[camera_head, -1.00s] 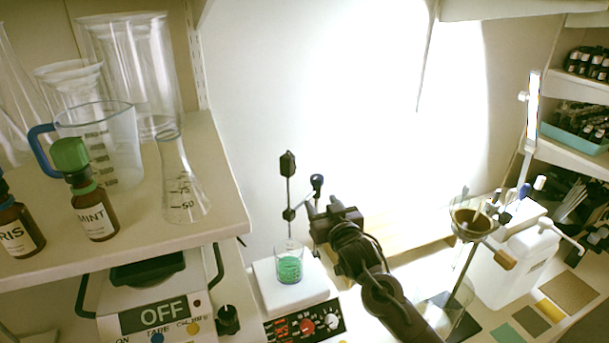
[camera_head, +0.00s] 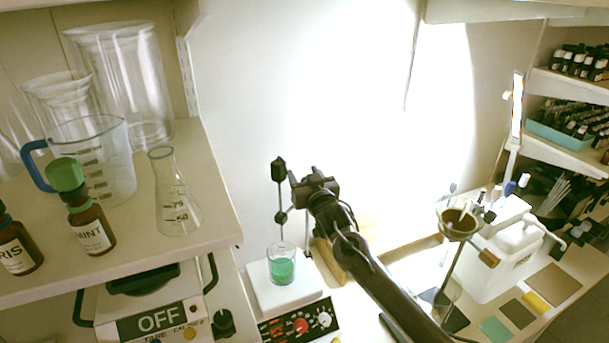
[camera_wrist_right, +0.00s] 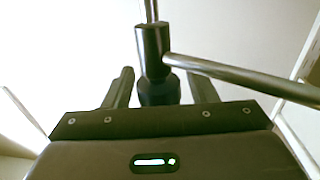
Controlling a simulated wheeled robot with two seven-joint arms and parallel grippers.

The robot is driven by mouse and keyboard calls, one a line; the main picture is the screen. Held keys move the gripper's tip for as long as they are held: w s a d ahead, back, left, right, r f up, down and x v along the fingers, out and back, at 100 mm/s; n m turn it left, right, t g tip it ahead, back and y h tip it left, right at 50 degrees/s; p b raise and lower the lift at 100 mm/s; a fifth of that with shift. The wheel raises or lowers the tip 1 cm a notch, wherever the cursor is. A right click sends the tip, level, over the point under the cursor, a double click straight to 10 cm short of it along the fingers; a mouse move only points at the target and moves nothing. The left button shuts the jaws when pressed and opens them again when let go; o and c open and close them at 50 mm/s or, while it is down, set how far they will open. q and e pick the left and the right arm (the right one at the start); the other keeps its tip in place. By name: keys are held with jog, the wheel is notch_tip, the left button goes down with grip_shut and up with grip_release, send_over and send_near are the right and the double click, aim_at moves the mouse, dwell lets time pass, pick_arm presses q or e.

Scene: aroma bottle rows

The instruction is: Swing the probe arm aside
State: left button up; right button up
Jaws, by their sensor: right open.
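The probe's upright rod, with a black head (camera_head: 278,168) and a dark joint (camera_head: 281,218) lower down, stands over a beaker of green liquid (camera_head: 282,268) on the hotplate (camera_head: 282,296). My right gripper (camera_head: 300,182) is open just right of the rod and hides part of the probe stand. In the right wrist view, a black joint (camera_wrist_right: 153,50) with a dark knob below it shows between my open fingers (camera_wrist_right: 161,80). A metal probe arm (camera_wrist_right: 240,76) runs right from the joint. I cannot tell whether the fingers touch it. My left gripper is not seen.
A shelf at left holds a mint bottle (camera_head: 88,220), a flask (camera_head: 172,200) and a measuring jug (camera_head: 95,165). A scale reading OFF (camera_head: 160,318) stands below. A funnel stand (camera_head: 458,222) and white canister (camera_head: 500,262) stand to the right.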

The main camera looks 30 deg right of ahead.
jog(key=shift+s, duration=0.15)
jog(key=shift+c, duration=0.9)
grip_shut()
